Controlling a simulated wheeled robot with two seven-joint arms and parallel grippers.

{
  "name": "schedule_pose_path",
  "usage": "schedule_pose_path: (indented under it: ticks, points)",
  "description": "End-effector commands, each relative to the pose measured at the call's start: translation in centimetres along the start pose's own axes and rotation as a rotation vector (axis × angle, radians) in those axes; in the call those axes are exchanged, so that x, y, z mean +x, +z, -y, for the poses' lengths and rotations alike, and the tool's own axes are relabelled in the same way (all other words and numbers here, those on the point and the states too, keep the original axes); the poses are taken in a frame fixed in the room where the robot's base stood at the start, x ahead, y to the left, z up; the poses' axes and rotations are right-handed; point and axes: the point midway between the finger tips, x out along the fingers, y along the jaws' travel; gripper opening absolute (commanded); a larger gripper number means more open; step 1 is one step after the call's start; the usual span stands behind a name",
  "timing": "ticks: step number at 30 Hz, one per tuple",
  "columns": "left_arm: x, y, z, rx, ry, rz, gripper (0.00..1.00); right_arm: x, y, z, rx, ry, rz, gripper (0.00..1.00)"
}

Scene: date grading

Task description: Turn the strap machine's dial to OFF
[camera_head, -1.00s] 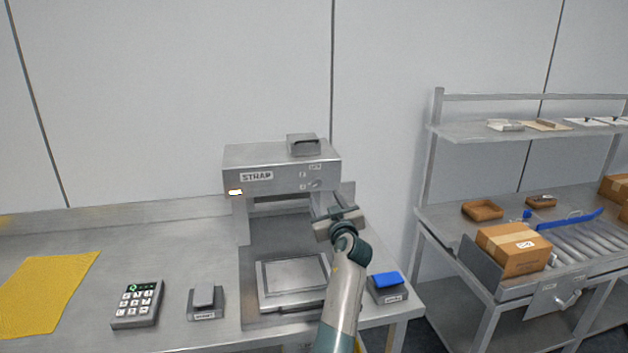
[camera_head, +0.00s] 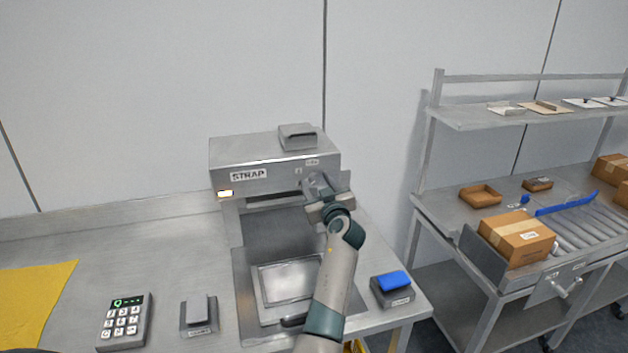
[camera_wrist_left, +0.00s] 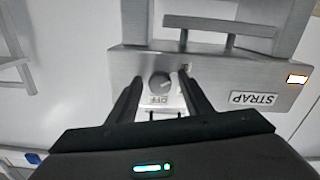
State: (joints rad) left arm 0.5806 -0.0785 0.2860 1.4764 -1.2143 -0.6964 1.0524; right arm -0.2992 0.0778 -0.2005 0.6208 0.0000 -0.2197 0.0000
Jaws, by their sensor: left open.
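The strap machine (camera_head: 270,161) is a grey metal box on legs with a STRAP label and a lit orange lamp on its front. My left gripper (camera_head: 325,185) is at the right end of that front and hides the dial in the head view. In the left wrist view the round grey dial (camera_wrist_left: 159,82) lies between the two open fingers of my left gripper (camera_wrist_left: 158,92), on a pale plate with an OFF label (camera_wrist_left: 158,100). That view shows the machine upside down. I cannot tell whether the fingers touch the dial. My right gripper is out of view.
A keypad (camera_head: 124,322), a small grey block on a stand (camera_head: 198,315) and a blue-topped block (camera_head: 392,283) stand on the bench. A yellow cloth (camera_head: 35,300) lies at left. A roller table with boxes (camera_head: 517,238) stands at right.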

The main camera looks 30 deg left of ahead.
Motion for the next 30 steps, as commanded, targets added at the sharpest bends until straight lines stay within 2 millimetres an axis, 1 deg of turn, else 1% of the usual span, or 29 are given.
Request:
schedule_pose_path:
  ticks: [7, 8, 9, 11, 12, 23, 30]
  points:
    - [-0.01, 0.04, -0.01, 0.000, 0.000, 0.000, 0.45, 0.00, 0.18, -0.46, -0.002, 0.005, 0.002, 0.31]
    - [-0.01, 0.04, -0.01, 0.000, 0.000, 0.000, 0.38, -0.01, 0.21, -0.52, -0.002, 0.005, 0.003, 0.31]
    - [-0.01, 0.03, -0.01, 0.000, 0.000, 0.000, 0.29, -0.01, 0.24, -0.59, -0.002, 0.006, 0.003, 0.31]
    - [-0.01, 0.03, -0.01, 0.000, 0.000, 0.000, 0.14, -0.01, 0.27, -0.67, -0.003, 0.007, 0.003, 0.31]
    - [-0.01, 0.03, -0.01, 0.000, 0.000, 0.000, 0.05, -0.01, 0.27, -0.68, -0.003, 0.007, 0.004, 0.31]
    - [0.01, 0.08, 0.01, 0.024, 0.001, 0.000, 0.04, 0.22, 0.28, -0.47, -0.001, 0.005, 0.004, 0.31]
    - [0.01, 0.16, 0.06, 0.118, 0.001, -0.001, 0.04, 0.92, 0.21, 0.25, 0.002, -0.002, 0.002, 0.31]
